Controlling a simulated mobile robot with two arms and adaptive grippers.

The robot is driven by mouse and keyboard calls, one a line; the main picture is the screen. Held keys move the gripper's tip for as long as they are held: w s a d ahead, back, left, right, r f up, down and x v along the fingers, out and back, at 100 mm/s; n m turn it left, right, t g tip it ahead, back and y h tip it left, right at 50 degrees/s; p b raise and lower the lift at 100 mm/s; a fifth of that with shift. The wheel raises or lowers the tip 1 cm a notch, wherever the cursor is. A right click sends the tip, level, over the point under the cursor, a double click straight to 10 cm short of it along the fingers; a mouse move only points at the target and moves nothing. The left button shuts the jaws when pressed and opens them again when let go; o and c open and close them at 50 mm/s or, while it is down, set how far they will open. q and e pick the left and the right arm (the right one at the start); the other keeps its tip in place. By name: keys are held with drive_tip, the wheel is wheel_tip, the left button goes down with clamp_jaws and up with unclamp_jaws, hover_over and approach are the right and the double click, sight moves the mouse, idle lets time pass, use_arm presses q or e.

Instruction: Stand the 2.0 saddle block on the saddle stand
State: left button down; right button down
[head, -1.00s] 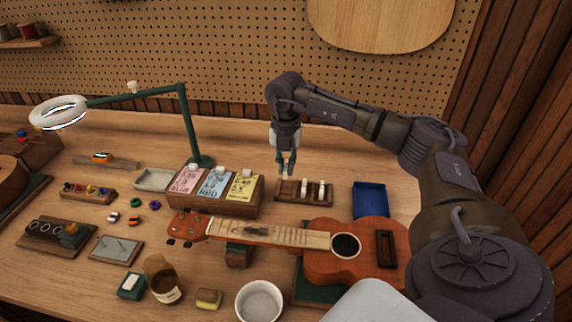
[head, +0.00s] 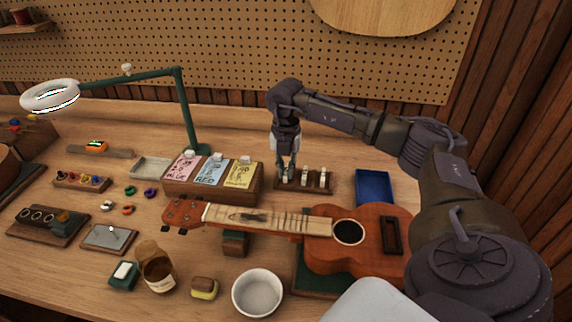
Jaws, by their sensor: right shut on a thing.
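My right gripper (head: 287,178) points down at the left end of a small dark wooden rack (head: 304,187) and is shut on a small pale block, mostly hidden by the fingers. Two more pale blocks, a middle one (head: 305,175) and a right one (head: 323,179), stand upright in the rack to its right. Size markings are too small to read, so I cannot tell which block is 2.0. I also cannot tell whether this rack is the saddle stand. My left gripper is not in view.
A blue tray (head: 373,187) lies right of the rack. A wooden holder with coloured cards (head: 211,172) stands to its left. The ukulele (head: 345,252) lies in front, with a white bowl (head: 257,294) nearer. A green lamp arm (head: 186,105) rises at the back left.

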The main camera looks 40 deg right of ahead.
drive_tip(key=shift+r, duration=0.1)
idle(0.5)
drive_tip(key=c, duration=0.9)
unclamp_jaws()
drive_tip(key=shift+o, duration=0.2)
drive_tip(key=shift+r+p, duration=2.9)
drive_tip(key=shift+r, duration=0.55)
drive_tip(key=shift+r, duration=0.1)
